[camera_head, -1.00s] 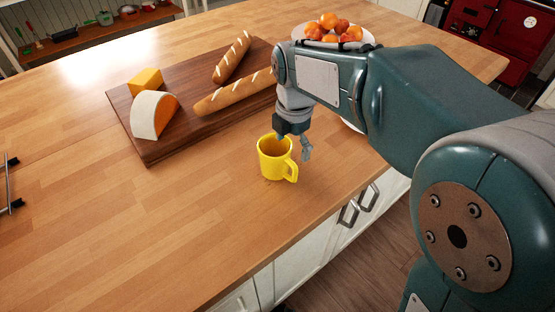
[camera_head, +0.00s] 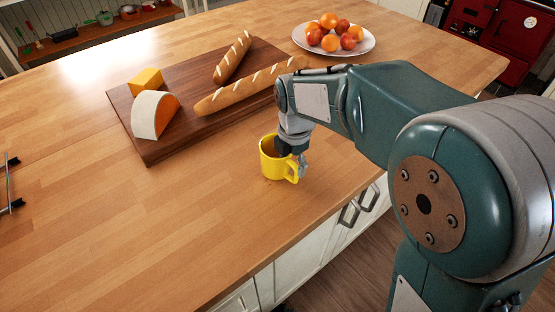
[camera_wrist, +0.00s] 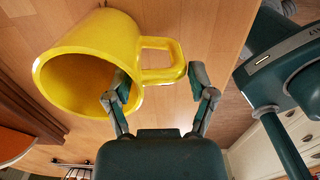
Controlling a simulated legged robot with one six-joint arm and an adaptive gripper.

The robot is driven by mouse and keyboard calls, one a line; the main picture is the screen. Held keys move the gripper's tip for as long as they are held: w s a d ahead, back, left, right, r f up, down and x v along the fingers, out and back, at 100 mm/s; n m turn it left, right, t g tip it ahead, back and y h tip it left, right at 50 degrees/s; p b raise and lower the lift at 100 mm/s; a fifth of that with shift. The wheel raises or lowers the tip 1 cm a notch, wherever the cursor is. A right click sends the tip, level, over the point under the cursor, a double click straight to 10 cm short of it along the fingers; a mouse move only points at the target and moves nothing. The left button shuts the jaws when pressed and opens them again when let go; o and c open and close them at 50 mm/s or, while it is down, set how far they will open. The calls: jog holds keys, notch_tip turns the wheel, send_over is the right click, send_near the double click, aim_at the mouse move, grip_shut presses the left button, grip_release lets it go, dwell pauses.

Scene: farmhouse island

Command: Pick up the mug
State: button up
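A yellow mug (camera_head: 274,160) stands upright on the wooden island top near its front edge. In the wrist view the mug (camera_wrist: 90,45) fills the upper left, with its handle (camera_wrist: 165,60) pointing right. My gripper (camera_wrist: 162,88) is open, with its two fingers spread. The left fingertip overlaps the mug's rim and wall, below the handle in the picture, and the right fingertip is beyond the handle's outer side. In the head view my gripper (camera_head: 298,160) is low at the mug's right side, partly behind the rim and handle. I cannot tell whether either finger touches the mug.
A dark cutting board (camera_head: 190,125) with two baguettes, a cheese wedge (camera_head: 154,114) and a yellow block lies behind the mug to the left. A plate of fruit (camera_head: 333,42) stands farther back. The counter left of the mug is clear; the island's front edge is close.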

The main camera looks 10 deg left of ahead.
dwell(0.3)
jog(key=shift+r, duration=0.25)
jog(key=r, duration=0.3)
jog(key=shift+s+a+r, duration=0.1)
jog(key=shift+s+r, duration=0.05)
jog(key=shift+s, duration=0.1)
jog(key=s+r, duration=0.9)
jog(key=s, duration=0.4)
jog(key=shift+s+a, duration=0.3)
jog(key=shift+a, duration=0.1)
jog(key=shift+r, duration=0.1)
